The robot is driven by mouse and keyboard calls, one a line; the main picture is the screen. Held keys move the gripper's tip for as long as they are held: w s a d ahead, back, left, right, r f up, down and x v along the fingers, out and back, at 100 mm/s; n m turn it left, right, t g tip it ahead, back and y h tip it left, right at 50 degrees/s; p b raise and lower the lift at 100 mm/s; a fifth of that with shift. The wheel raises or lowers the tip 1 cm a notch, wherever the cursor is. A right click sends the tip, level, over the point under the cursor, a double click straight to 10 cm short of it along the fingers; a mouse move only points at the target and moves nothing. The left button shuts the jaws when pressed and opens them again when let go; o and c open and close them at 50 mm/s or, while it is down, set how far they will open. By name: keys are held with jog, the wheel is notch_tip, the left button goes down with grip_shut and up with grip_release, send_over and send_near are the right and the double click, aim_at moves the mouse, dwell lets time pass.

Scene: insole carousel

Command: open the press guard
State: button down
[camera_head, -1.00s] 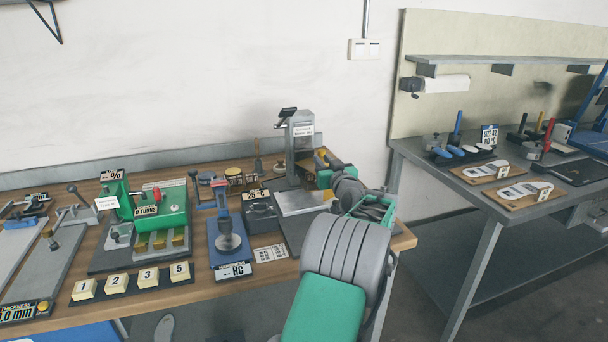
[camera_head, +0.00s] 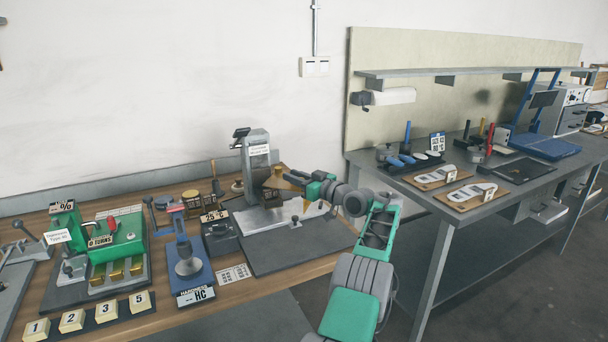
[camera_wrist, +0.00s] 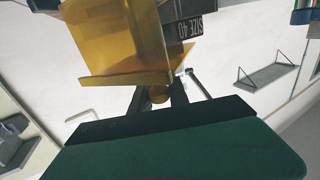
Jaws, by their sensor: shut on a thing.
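The press (camera_head: 258,165) is a grey upright machine with a label on its head, at the back of the wooden bench in the head view. Its amber see-through guard (camera_head: 284,183) sticks out from its right side. In the wrist view the guard (camera_wrist: 115,40) fills the upper middle, with a small round knob (camera_wrist: 159,94) at its lower edge. My gripper (camera_head: 307,187) reaches in from the right. In the wrist view its two dark fingers (camera_wrist: 160,97) are shut on the knob. How far the guard stands open I cannot tell.
The press's grey base plate (camera_head: 300,240) lies in front, under my arm. A blue hardness gauge (camera_head: 185,265) and a green machine (camera_head: 118,240) stand to the left. A grey bench (camera_head: 425,195) with insole boards is at the right, beyond a gap.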

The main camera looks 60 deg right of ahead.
dwell(0.5)
jog(key=c, duration=1.3)
grip_release()
jog(key=shift+w, duration=0.1)
jog(key=shift+d, duration=0.1)
jog(key=shift+s+f, duration=0.1)
jog(key=shift+s, duration=0.45)
jog(key=s, duration=0.4)
jog(key=s+a+b, duration=0.1)
jog(key=s, duration=0.1)
jog(key=shift+s, duration=0.35)
jog(key=shift+c, duration=0.2)
